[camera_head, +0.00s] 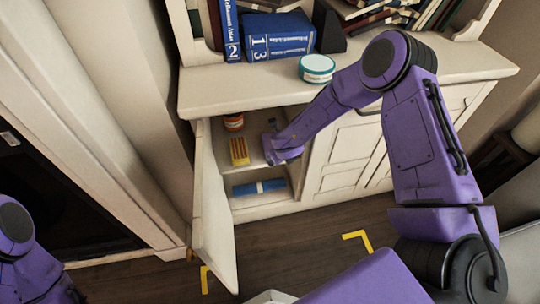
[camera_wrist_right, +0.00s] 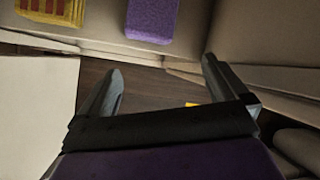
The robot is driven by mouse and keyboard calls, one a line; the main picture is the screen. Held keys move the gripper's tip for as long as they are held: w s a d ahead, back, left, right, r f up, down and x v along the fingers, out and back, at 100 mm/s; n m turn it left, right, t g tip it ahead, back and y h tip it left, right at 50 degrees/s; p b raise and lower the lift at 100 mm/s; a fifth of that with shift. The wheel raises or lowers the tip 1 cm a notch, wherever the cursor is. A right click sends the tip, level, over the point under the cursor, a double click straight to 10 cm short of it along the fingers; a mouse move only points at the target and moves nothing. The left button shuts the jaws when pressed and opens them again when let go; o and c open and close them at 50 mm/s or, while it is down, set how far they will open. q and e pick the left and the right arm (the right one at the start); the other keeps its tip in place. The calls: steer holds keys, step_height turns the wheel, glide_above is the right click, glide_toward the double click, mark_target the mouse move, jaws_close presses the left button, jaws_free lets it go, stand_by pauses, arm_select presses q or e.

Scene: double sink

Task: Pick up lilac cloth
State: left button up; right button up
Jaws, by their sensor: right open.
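The lilac cloth (camera_wrist_right: 152,18) shows in the right wrist view as a flat purple, rough-textured piece at the top centre, lying on the cabinet shelf. Its far end is cut off by the frame. In the head view I cannot make it out; my right gripper and forearm seem to cover it. My right gripper (camera_wrist_right: 162,70) is open and empty, with the cloth beyond its fingertips and apart from them. In the head view the right gripper (camera_head: 274,145) is at the open cabinet's upper shelf. My left gripper is out of view; only part of the left arm shows.
The cabinet door (camera_head: 211,215) stands open at the left of the opening. A yellow and red box (camera_head: 239,151) and an orange jar (camera_head: 234,122) are on the upper shelf. A blue roll (camera_head: 259,187) lies below.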

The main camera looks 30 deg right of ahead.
steer(key=w+m, duration=0.1)
steer(key=w, duration=0.1)
steer(key=w+r+m, duration=0.1)
steer(key=w+m, duration=0.1)
steer(key=w+d+r+m+t, duration=0.1)
steer(key=shift+w+r+m+y+b, duration=0.1)
steer(key=shift+w+m+y+b, duration=0.2)
steer(key=shift+w+b, duration=0.1)
steer(key=x, duration=0.6)
steer(key=a+x, duration=0.1)
steer(key=x, duration=0.2)
steer(key=shift+w+d, duration=0.1)
steer(key=shift+w, duration=0.25)
steer(key=c, duration=1)
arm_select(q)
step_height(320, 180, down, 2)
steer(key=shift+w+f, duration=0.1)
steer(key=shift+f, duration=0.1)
